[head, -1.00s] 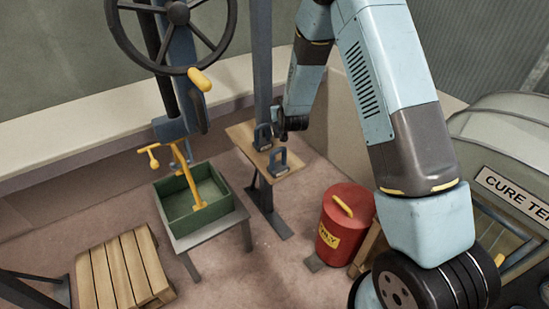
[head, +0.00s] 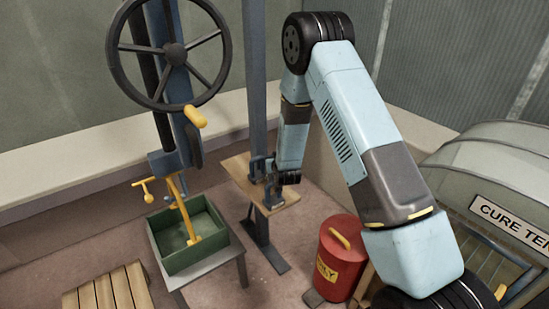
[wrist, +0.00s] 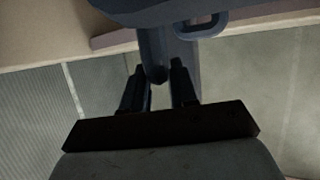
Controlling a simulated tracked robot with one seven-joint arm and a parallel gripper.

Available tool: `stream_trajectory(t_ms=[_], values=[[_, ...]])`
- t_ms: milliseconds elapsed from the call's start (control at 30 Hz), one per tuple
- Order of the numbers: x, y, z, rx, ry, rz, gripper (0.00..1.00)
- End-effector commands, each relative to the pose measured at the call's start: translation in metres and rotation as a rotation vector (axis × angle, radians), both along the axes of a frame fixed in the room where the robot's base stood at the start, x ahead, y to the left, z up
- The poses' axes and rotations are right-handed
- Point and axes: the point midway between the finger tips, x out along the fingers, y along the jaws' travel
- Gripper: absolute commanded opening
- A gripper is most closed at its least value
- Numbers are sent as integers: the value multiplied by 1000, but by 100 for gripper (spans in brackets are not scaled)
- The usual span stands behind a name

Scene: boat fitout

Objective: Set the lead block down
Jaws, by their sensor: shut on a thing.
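Two dark blue-grey lead blocks with loop handles are at the small wooden shelf in the head view: a rear one (head: 258,166) and a front one (head: 272,189). My gripper (head: 277,176) is beside them, shut on a lead block, seemingly the front one. In the wrist view, the dark fingers (wrist: 160,88) close around a narrow dark part. A large dark body (wrist: 140,10) lies past the fingertips, with a loop handle (wrist: 203,27) beside it. Whether the held block touches the shelf (head: 238,172) is unclear; the gripper partly hides it.
A green tray (head: 170,262) with a yellow-handled part stands on a small table left of the shelf. A handwheel (head: 174,54) and a post (head: 256,80) rise behind. A red bin (head: 340,262) stands to the right, near a cure machine (head: 500,190).

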Motion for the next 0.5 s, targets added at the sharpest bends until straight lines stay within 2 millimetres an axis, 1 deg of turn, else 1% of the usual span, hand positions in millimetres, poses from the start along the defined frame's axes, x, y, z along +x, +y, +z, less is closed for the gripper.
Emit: stream_trajectory(t_ms=[67, 400, 500], values=[[1, 0, -3, 1, -3, 0, 0], [1, 0, -36, 1, -3, 0, 0], [1, 0, -38, 1, -5, 0, 0]])
